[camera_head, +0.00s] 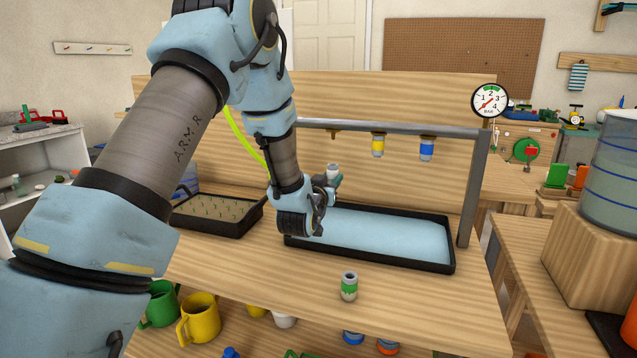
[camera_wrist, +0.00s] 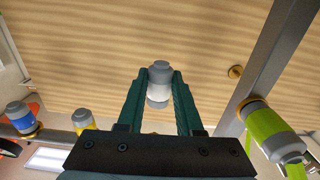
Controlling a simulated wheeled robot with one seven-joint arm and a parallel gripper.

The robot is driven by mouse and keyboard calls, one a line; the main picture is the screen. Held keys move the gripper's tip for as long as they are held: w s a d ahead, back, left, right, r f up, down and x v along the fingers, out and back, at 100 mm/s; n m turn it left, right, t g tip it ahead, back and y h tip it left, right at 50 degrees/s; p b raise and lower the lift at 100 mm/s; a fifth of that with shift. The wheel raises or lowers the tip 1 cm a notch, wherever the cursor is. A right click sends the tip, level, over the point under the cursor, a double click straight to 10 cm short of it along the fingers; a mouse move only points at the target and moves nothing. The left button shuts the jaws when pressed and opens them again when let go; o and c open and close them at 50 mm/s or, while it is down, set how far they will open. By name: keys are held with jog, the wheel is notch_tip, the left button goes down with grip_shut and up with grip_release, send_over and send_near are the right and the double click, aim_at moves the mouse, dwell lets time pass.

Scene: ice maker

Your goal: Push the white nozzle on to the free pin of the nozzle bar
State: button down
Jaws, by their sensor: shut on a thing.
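The white nozzle (camera_head: 333,169) has a white body with grey ends. My gripper (camera_head: 329,185) is shut on it and holds it above the blue tray, below the nozzle bar (camera_head: 390,128). The nozzle (camera_wrist: 159,84) shows between both fingers (camera_wrist: 158,95) in the wrist view. The free brass pin (camera_head: 333,134) hangs from the bar, above and apart from the nozzle. A yellow nozzle (camera_head: 378,146) and a blue nozzle (camera_head: 427,149) hang on the bar to its right. In the wrist view, I cannot tell whether a brass fitting (camera_wrist: 236,72) is that pin.
A black-rimmed tray with a pale blue bottom (camera_head: 448,262) lies under the bar. A green-banded nozzle (camera_head: 349,287) stands on the table in front. A bar post (camera_head: 472,190) rises at the right. A dark tray (camera_head: 240,226) lies at left, near my arm.

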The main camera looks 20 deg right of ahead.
notch_tip(320, 180, up, 6)
jog(key=p, duration=0.4)
dwell(1.0)
jog(key=shift+r+p, duration=0.5)
jog(key=shift+r, duration=0.95)
dwell(0.4)
jog(key=shift+c, duration=2.4)
grip_release()
jog(key=shift+s+f, duration=0.1)
jog(key=b+v, duration=0.3)
jog(key=v, duration=0.7)
jog(key=shift+s+a, duration=0.2)
jog(key=shift+a, duration=0.05)
